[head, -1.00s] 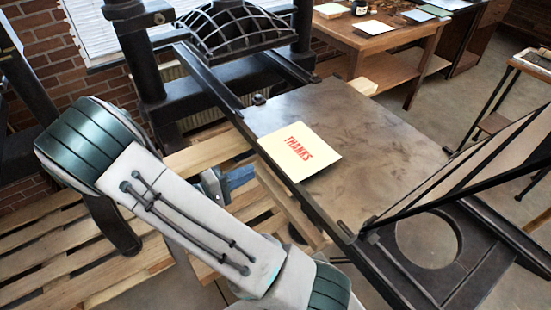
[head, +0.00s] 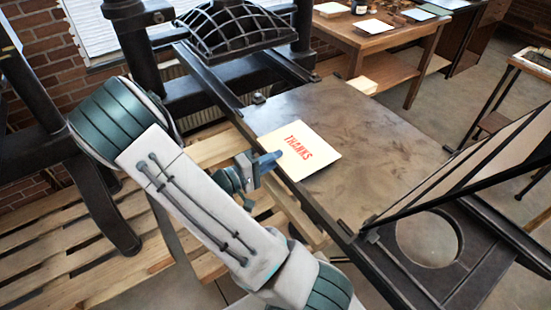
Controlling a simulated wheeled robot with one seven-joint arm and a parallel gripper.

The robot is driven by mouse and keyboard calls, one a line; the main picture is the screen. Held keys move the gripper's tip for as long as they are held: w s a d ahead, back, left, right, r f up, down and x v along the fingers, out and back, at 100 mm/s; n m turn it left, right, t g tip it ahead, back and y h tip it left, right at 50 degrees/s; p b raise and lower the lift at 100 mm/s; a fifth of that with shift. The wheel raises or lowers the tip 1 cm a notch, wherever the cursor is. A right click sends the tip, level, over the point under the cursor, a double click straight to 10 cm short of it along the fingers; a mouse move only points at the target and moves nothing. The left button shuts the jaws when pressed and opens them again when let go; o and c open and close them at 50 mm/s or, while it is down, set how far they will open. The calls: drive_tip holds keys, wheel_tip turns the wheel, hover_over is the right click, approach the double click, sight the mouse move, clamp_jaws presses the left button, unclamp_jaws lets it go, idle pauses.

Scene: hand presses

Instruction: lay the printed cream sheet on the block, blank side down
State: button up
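The cream sheet (head: 311,165) lies flat at the left edge of the press bed (head: 376,128). Its printed side is up, with red "THANKS" lettering reading upright. I cannot make out a separate block under or beside it; anything beneath the sheet is hidden. My gripper (head: 268,161) is at the sheet's left edge, with its blue fingers pointing right toward it. The fingertips look close to or at the edge; I cannot tell whether they touch it. The fingers overlap in this view, so the gap between them does not show.
A black rail (head: 325,212) runs along the bed's near left side. The hinged frame (head: 470,165) stands tilted open at right. A ribbed black press part (head: 225,25) is at the back. A wooden table (head: 375,38) with papers stands behind. Most of the bed is bare.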

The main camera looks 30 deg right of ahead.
drive_tip(key=shift+c, duration=0.4)
clamp_jaws()
drive_tip(key=shift+r, duration=0.1)
wheel_tip(320, 180, up, 3)
drive_tip(key=shift+f+p, duration=0.1)
drive_tip(key=shift+p, duration=0.7)
drive_tip(key=a+r+p, duration=0.2)
drive_tip(key=a+r, duration=0.1)
drive_tip(key=a, duration=0.4)
drive_tip(key=shift+s, duration=0.15)
